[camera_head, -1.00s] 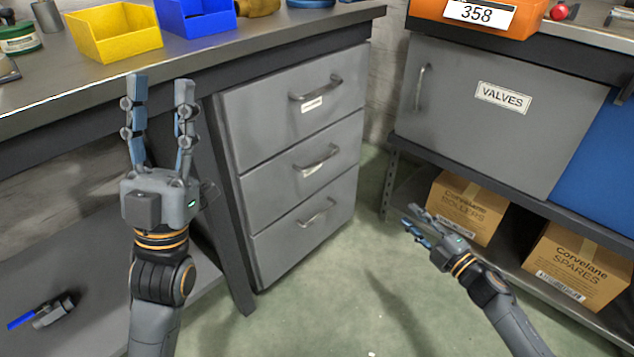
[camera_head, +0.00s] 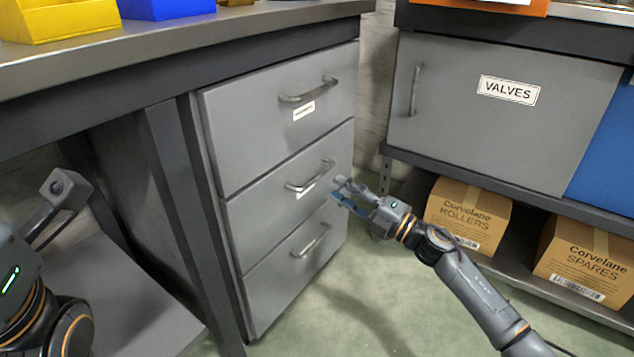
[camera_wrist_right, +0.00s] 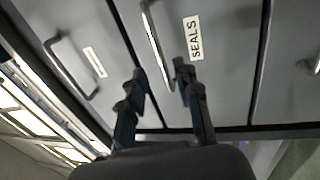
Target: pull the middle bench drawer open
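The middle drawer (camera_head: 255,215) of the grey bench unit is shut, flush with the drawers above and below. Its bar handle (camera_head: 310,177) has a white label under it. In the right wrist view the label reads SEALS (camera_wrist_right: 194,38), and the handle (camera_wrist_right: 152,35) lies along the gap between my fingertips. My right gripper (camera_head: 340,190) is open and empty, just right of and slightly below that handle in the head view; I cannot tell whether it touches. My left gripper's body (camera_head: 12,275) is at the left edge; its fingers do not show clearly.
The top drawer (camera_head: 235,130) and bottom drawer (camera_head: 280,280) have similar handles. A cabinet marked VALVES (camera_head: 450,130) stands on the right, with cardboard boxes marked ROLLERS (camera_head: 465,215) and SPARES (camera_head: 590,260) below. Green floor (camera_head: 370,315) is open before the drawers.

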